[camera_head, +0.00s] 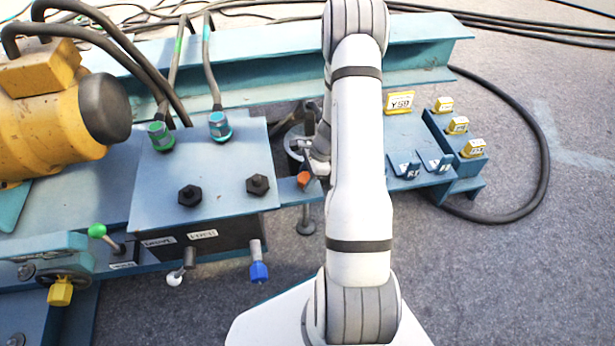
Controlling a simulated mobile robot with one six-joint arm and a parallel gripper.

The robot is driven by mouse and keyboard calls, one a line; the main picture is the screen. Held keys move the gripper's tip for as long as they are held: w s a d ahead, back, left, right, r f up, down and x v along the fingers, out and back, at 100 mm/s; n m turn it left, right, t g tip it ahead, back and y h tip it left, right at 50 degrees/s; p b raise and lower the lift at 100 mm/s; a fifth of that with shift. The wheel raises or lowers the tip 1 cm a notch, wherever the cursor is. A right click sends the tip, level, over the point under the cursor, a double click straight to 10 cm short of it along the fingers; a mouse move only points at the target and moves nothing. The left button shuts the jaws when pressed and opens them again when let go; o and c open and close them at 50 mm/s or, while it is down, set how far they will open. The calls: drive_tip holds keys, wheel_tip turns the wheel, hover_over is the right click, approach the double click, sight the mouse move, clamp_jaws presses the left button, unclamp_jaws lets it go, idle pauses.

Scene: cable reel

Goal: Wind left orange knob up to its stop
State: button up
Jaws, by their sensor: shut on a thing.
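A small orange knob (304,180) sits on the narrow blue plate right of the blue-topped box. A grey rod with a round foot (306,226) hangs below the plate under it. My gripper (312,168) is at the knob, just above and right of it, mostly hidden behind my white arm. It appears shut on the knob, though the fingertips are small and the contact is partly covered. No other orange knob shows.
The blue-topped box (222,200) with black knobs stands to the left. A blue-capped lever (259,271) sticks out at its front. Blue brackets with yellow tags (398,102) are right of my arm. A black cable (545,165) loops over the open grey floor.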

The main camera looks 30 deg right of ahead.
drive_tip(key=shift+a, duration=0.2)
idle(0.4)
idle(1.1)
drive_tip(key=o, duration=1)
drive_tip(key=shift+d, duration=0.1)
drive_tip(key=shift+c, duration=0.2)
drive_tip(key=p+v, duration=0.3)
drive_tip(key=v, duration=0.4)
drive_tip(key=shift+r+p, duration=0.4)
drive_tip(key=shift+w+d, duration=0.1)
drive_tip(key=shift+d, duration=0.05)
